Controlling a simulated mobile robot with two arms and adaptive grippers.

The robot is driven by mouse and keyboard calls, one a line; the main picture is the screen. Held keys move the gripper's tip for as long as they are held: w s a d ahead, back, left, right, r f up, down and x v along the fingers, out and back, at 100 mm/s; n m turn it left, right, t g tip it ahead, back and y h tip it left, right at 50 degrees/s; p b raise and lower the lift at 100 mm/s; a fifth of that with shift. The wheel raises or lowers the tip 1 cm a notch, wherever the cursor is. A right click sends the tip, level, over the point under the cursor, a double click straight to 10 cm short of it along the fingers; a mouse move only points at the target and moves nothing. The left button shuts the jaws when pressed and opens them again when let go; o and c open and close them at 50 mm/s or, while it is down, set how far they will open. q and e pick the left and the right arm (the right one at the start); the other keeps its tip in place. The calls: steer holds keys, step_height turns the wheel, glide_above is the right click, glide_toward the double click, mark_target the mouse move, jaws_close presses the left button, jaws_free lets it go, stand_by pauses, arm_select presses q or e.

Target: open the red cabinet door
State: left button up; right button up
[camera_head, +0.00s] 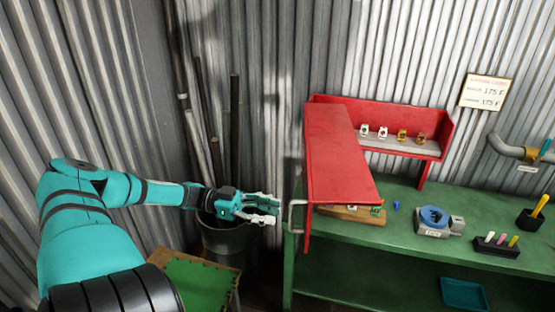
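The red cabinet (340,150) stands on the green bench. Its broad red panel reaches toward me, with a narrow upright red part at its near left edge. A metal bar handle (293,216) sticks out left of that part. Whether that part is the door, and how far it stands open, I cannot tell. My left gripper (268,208) reaches in from the left, pointing right. Its pale fingers are apart and empty, just left of the handle, with a small gap visible between them in the picture. My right gripper is out of view.
Several small fittings sit on the red-edged shelf (448,124). The green bench (400,238) also holds a blue-and-grey device (436,220) and a marker holder (497,247). A dark bin (222,240) with upright pipes (235,125) stands behind my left gripper. A corrugated wall closes the back.

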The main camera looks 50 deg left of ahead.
arm_select(q)
steer(key=v, duration=0.8)
steer(key=shift+r, duration=0.1)
steer(key=shift+c, duration=0.4)
